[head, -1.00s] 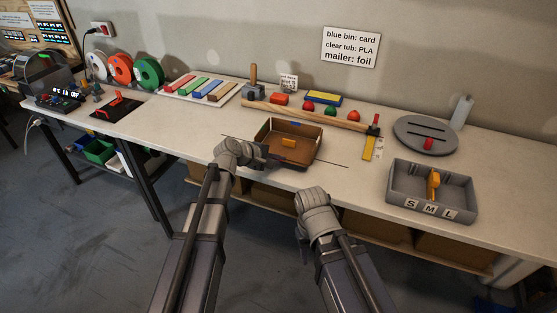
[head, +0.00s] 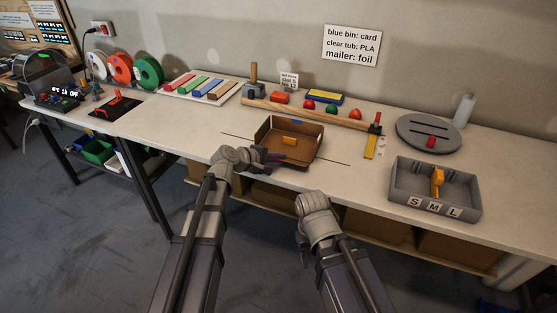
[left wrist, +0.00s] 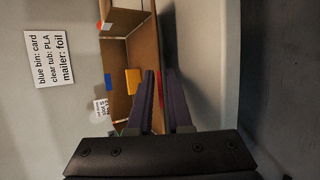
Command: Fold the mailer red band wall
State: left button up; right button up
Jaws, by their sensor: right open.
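The mailer is an open brown cardboard tray (head: 266,133) on the bench, with an orange block (head: 289,141) inside. It also shows in the left wrist view (left wrist: 116,60). A blue band (left wrist: 108,81) marks its far wall. The red band (left wrist: 159,88) is on the near wall, partly hidden by my fingers. My left gripper (head: 292,161) is at that near wall, its dark fingers (left wrist: 160,75) on either side of the red band with a narrow gap between them. My right gripper (head: 315,205) is empty, in front of the bench edge; its fingertips are hidden.
A grey sorting box (head: 408,187) marked S M L holds an orange piece, to the right.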

pick_arm(q)
jog(key=p+v, duration=0.3)
jog(key=v, duration=0.3)
jog(key=shift+s+r, duration=0.1)
jog(key=shift+r, duration=0.1)
jog(key=shift+p+v, duration=0.5)
jog(key=shift+v, duration=0.3)
pick_arm(e)
jog(key=shift+r, duration=1.95)
pick_arm(q)
jog(key=shift+f, duration=0.15)
